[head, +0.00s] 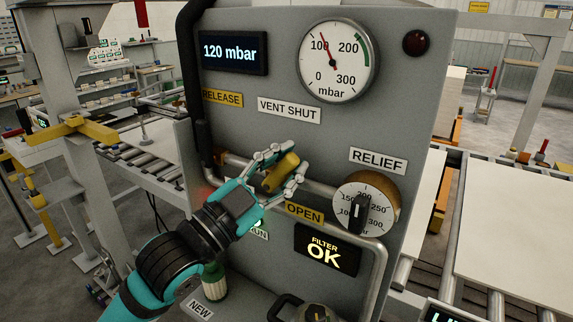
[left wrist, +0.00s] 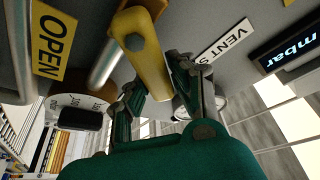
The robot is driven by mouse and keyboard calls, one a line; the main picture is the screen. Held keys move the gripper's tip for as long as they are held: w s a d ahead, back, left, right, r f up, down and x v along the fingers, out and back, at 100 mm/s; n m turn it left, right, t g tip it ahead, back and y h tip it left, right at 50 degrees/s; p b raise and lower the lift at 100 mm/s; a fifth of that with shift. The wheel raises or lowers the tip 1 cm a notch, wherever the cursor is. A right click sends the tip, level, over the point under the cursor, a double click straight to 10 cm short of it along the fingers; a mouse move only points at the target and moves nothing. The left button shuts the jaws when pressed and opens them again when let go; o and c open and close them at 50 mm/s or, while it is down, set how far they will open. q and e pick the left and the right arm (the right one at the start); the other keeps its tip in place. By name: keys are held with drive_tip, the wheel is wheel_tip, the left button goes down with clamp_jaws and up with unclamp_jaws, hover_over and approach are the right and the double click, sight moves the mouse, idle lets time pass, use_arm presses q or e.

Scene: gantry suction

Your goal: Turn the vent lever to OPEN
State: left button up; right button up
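The yellow vent lever (head: 281,173) sits on a pipe on the grey panel, slanting between the VENT SHUT label (head: 289,109) above and the yellow OPEN label (head: 304,213) below right. My left gripper (head: 292,160) reaches it from the lower left, one finger on each side. In the left wrist view the lever (left wrist: 150,55) lies between the fingers (left wrist: 155,85), which appear to press on both its sides. The OPEN label (left wrist: 54,43) is at left there and the VENT SHUT label (left wrist: 225,40) at right. My right gripper is not in view.
The relief knob (head: 362,205) is close right of the lever. A gauge (head: 338,60) reads near 100 mbar, and a display (head: 233,52) shows 120 mbar. A FILTER OK display (head: 327,250) is below. A dark hose (head: 197,100) runs down the panel's left side.

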use_arm(q)
drive_tip(key=o, duration=0.4)
drive_tip(key=v, duration=1.2)
drive_tip(key=shift+w, duration=0.1)
